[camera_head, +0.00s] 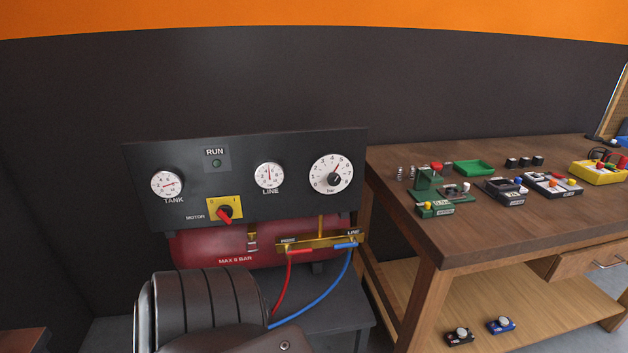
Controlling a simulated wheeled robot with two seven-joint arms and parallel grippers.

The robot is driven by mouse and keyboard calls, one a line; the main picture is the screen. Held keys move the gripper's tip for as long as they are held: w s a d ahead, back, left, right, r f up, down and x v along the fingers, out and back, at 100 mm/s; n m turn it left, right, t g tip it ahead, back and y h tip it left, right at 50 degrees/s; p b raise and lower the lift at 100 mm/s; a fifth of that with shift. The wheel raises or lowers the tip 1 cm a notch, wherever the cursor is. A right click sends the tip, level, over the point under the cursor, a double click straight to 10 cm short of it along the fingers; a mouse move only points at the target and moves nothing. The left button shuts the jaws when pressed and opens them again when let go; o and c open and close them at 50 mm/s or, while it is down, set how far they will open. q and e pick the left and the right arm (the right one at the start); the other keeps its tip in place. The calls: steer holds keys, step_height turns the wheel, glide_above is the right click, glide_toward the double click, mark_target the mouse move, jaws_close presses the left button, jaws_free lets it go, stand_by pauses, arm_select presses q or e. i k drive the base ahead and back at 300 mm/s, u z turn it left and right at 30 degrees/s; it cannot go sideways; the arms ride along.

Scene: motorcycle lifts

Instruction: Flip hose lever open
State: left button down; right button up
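The red hose lever (300,251) is on a brass manifold (318,241) below the gauge panel, under the label HOSE. It lies roughly level, pointing right along the manifold. A red hose (286,285) runs down from its left end. A blue lever (345,245) sits to its right under the label LINE, also roughly level, with a blue hose (335,289) below it. The lower ends of both hoses are hidden low in the view. Neither of my grippers shows.
The black panel (300,150) carries gauges, a red switch (225,213) on a yellow plate and a green RUN lamp (216,163). A red tank (200,246) sits below. A wooden workbench (455,250) with several small devices stands close on the right.

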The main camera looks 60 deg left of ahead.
mark_target(289, 253)
steer(key=z, duration=0.05)
steer(key=i, duration=1.2)
steer(key=u, duration=1.85)
